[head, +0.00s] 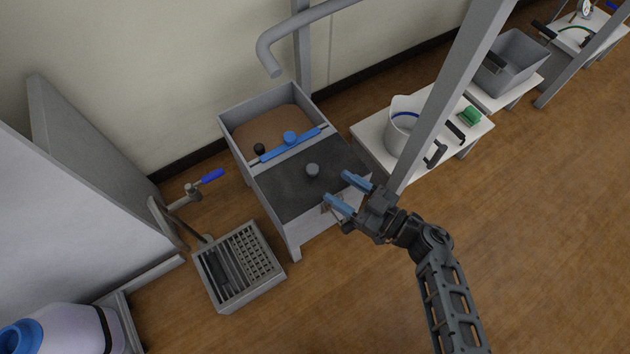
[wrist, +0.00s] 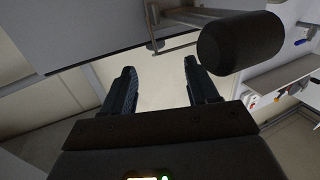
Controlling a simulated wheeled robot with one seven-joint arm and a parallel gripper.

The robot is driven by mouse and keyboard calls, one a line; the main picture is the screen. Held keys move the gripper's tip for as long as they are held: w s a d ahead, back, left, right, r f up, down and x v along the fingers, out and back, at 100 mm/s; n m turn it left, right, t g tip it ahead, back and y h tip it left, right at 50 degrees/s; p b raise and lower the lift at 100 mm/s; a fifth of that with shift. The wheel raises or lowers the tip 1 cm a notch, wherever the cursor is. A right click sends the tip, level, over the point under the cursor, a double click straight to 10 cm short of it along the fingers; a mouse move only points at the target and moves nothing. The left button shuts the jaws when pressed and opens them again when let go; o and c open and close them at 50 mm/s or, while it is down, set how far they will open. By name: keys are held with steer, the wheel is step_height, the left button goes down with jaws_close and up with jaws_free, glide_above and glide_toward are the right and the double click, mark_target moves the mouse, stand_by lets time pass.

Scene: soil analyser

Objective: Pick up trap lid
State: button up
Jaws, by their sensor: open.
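A dark flat lid (head: 285,190) covers the near half of a grey box (head: 322,219) in the head view; I take it as the trap lid. A round grey knob (head: 312,170) stands up near its middle. My gripper (head: 336,187) is open and empty, its blue fingers pointing left at the lid's right edge, to the right of the knob in the picture. Height above the lid is hard to judge. In the wrist view my open gripper (wrist: 160,68) has nothing between its fingers. A dark cylinder (wrist: 240,42) lies beyond the right finger; I cannot tell what it is.
The box's far half is open with brown contents (head: 268,124), beside a blue bar (head: 292,145). A grey post (head: 450,90) stands close to my wrist. A slotted crate (head: 233,298) sits at left, and a white table (head: 465,145) with a bucket (head: 402,130) at right.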

mark_target(318, 172)
steer(key=shift+w+a+f+g, duration=0.5)
steer(key=shift+w+f, duration=0.1)
steer(key=shift+w, duration=0.1)
steer(key=shift+b+x, duration=0.55)
steer(key=shift+x, duration=0.35)
steer(key=x, duration=0.2)
steer(key=b+x, duration=0.1)
steer(key=r+b+x, duration=0.1)
steer(key=x, duration=0.1)
steer(key=shift+w+a, duration=0.25)
steer(key=shift+w, duration=0.15)
jaws_close()
